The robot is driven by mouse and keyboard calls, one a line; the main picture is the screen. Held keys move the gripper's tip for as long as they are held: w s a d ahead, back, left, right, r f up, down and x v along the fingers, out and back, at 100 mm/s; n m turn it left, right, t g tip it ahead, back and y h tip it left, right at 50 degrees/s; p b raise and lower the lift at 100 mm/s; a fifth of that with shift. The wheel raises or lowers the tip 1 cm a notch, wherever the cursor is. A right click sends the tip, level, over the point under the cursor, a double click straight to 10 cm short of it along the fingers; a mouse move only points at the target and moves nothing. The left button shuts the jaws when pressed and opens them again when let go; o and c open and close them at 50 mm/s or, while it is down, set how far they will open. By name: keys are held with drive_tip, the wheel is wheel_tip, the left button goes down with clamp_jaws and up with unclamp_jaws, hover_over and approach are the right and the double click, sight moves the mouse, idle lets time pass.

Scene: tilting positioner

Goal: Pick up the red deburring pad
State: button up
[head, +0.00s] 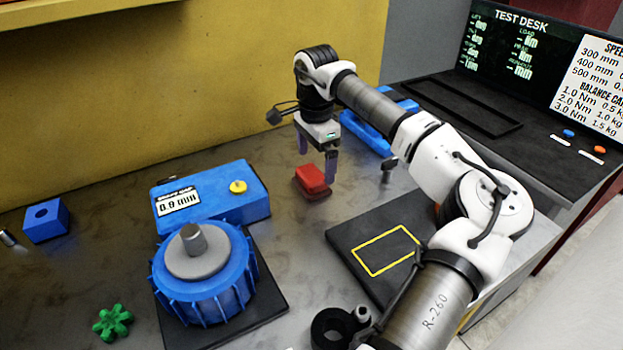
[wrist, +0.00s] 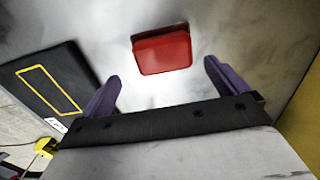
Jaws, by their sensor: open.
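The red deburring pad (head: 313,178) lies on the grey metal table top, right of the blue box with the gap label. It looks like a small red block with a darker lower edge. My gripper (head: 317,168) is above it, pointing down, with its two purple fingers apart and nothing between them. In the wrist view the red pad (wrist: 162,51) lies beyond the fingertips, between their lines. The wrist view also shows my open gripper (wrist: 162,82). The exact height of the fingertips above the pad is hard to tell.
A blue motor (head: 205,280) on a dark plate and a blue labelled box (head: 215,195) stand left. A green star-shaped part (head: 113,321) lies front left. A black mat with a yellow outline (head: 345,240) lies right of the pad. Blue parts (head: 365,132) sit behind my gripper.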

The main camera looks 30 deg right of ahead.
sight(311, 173)
drive_tip(key=f, duration=0.1)
drive_tip(key=f+p, duration=0.1)
drive_tip(key=f, duration=0.3)
drive_tip(key=shift+w+a+p, duration=0.3)
drive_tip(key=shift+w+a, duration=0.05)
drive_tip(key=c, duration=0.9)
drive_tip(key=shift+r, duration=0.15)
wheel_tip(311, 173, up, 20)
drive_tip(key=b, duration=0.2)
drive_tip(key=o, duration=0.4)
drive_tip(key=shift+c, duration=1.4)
